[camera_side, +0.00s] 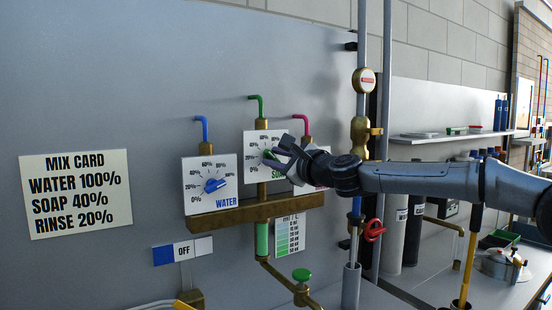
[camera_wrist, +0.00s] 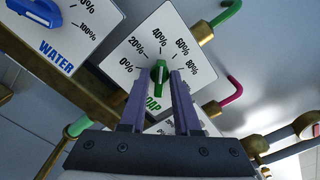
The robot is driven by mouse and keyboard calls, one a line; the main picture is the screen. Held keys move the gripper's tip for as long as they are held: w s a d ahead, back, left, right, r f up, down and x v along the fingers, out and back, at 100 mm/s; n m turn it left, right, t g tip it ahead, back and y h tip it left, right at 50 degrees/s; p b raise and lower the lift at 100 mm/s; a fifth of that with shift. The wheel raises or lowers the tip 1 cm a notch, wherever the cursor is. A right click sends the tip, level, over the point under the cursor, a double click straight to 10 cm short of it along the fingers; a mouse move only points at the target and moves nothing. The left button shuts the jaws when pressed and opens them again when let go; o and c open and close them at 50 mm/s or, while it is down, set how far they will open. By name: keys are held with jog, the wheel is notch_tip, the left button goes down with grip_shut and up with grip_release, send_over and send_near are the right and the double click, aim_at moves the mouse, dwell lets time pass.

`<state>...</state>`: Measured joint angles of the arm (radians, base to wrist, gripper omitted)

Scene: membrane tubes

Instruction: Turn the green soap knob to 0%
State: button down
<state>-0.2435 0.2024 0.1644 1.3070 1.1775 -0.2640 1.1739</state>
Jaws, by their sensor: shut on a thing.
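The soap dial is a white plate (camera_side: 258,141) marked in percent, and it also shows in the wrist view (camera_wrist: 140,45). Its green soap knob (camera_wrist: 160,70) sits at the middle of the plate, its visible end pointing up near the 40% mark. The 0% mark (camera_wrist: 126,64) is at the lower left of the dial in the wrist view. My gripper (camera_wrist: 161,80) is shut on the green knob, one finger on each side. In the side view my gripper (camera_side: 275,155) covers part of the knob and dial.
The water dial with its blue knob (camera_side: 214,185) is just left of the soap dial. A third dial is mostly hidden behind my gripper. A brass ledge (camera_side: 240,212) runs below the dials, and coloured pipes rise above them. A mix card (camera_side: 76,192) reads soap 40%.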

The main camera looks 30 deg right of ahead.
jog(key=n, duration=0.4)
jog(key=shift+f+n, duration=0.1)
jog(key=shift+n, duration=0.2)
jog(key=n, duration=0.3)
jog(key=shift+n, duration=0.4)
jog(key=n, duration=0.4)
jog(key=shift+f, duration=0.1)
jog(key=shift+n, duration=2.1)
jog(key=c, duration=0.9)
grip_release()
jog(key=shift+s, duration=0.1)
